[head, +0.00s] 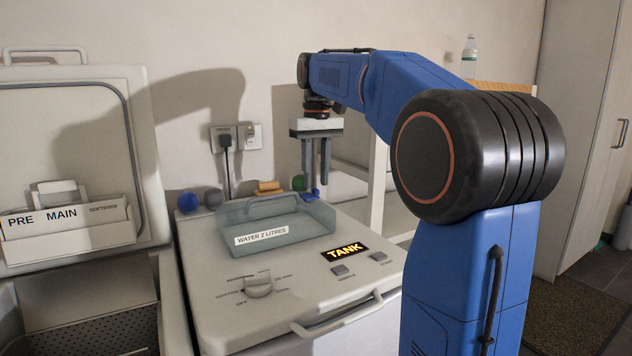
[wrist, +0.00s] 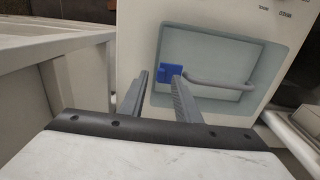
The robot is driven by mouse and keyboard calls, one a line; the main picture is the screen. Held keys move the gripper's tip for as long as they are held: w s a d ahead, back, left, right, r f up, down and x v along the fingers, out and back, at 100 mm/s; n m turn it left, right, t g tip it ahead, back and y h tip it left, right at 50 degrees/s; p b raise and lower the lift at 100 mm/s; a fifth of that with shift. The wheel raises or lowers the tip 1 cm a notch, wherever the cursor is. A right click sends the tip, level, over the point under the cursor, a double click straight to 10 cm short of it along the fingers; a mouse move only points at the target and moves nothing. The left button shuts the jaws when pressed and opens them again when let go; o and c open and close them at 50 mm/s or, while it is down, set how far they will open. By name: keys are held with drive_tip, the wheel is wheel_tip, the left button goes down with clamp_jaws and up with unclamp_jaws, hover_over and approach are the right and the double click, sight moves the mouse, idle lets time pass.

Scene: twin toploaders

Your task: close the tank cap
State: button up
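A translucent grey-green tank (head: 305,222) labelled "WATER 2 LITRES" sits on the top of the right machine; it also shows in the wrist view (wrist: 215,50). A small blue piece, apparently the tank cap (head: 314,194), is at its back right corner. The blue piece also shows in the wrist view (wrist: 170,72), beside the end of a grey bar. Whether it is open or shut is unclear. My gripper (head: 316,184) points down just above the blue piece. Its fingers (wrist: 161,77) are apart with nothing clearly held. Contact with the blue piece cannot be told.
A blue ball (head: 188,202), a grey ball (head: 213,197), an orange block (head: 268,187) and a green ball (head: 298,183) line the machine's back. The left machine's lid (head: 75,150) stands open.

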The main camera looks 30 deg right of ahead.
sight(317, 189)
wheel_tip(317, 189, up, 10)
idle(0.4)
drive_tip(key=shift+s+d, duration=0.1)
idle(0.4)
